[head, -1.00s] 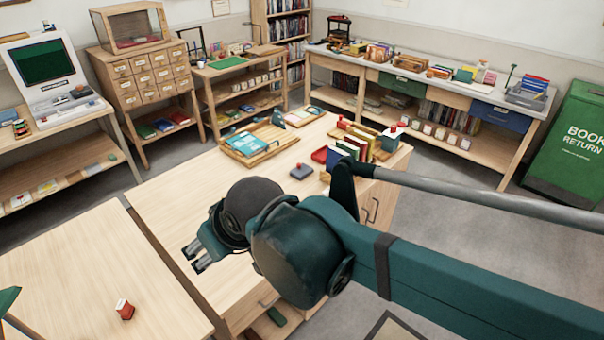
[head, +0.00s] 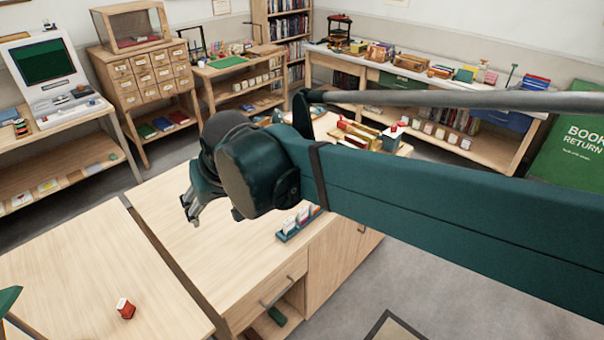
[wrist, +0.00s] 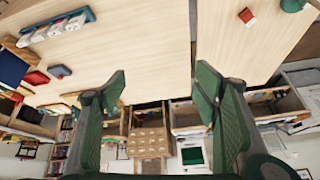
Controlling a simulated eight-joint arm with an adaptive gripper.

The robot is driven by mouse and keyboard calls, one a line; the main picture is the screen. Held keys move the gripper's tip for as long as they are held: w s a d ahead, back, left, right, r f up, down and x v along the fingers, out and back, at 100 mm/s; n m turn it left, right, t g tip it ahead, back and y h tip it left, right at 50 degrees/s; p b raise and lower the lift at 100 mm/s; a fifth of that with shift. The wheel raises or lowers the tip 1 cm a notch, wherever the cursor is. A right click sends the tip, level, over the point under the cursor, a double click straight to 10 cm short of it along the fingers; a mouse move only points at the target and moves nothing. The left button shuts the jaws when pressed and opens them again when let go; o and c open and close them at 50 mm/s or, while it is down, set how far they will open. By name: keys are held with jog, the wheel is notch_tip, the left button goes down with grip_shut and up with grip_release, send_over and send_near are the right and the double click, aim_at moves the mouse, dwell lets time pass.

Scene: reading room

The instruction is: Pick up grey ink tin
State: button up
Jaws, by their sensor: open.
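My gripper (head: 190,208) is open and empty above the counter's left part. In the wrist view its green fingers (wrist: 162,90) stand wide apart with nothing between them, and the grey block is well off to their left.
A blue rack with white cards (head: 298,223) stands near the counter's front edge. A red-and-white box (head: 125,309) sits on the left table. The counter's left part is clear.

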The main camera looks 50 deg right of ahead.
jog(key=w+d+f+m+g, duration=0.2)
jog(key=w+d+m, duration=0.2)
jog(key=w+d, duration=0.75)
jog(key=w+d+f+m+g, duration=0.15)
jog(key=w+d+m, duration=0.25)
jog(key=w+d, duration=0.75)
jog(key=d+f+m, duration=0.2)
jog(key=d+f, duration=0.5)
jog(key=d, duration=0.3)
jog(key=w+d+f+m+g, duration=0.1)
jog(key=d+f+m, duration=0.1)
jog(key=d+f, duration=0.5)
jog(key=d+f+m+g+p, duration=0.1)
jog(key=d+f+m, duration=0.2)
jog(key=d+f, duration=0.4)
jog(key=shift+w+d+f+g+y, duration=0.1)
jog(key=shift+d, duration=1.3)
jog(key=shift+w+d+f+g+y, duration=0.1)
jog(key=shift+d+f, duration=0.05)
jog(key=shift+d, duration=1.2)
jog(key=shift+w+d+f+g+y, duration=0.1)
jog(key=shift+d, duration=1.3)
jog(key=shift+s+d+f, duration=0.1)
jog(key=shift+d+f, duration=0.15)
jog(key=shift+f, duration=1.25)
jog(key=shift+f, duration=0.1)
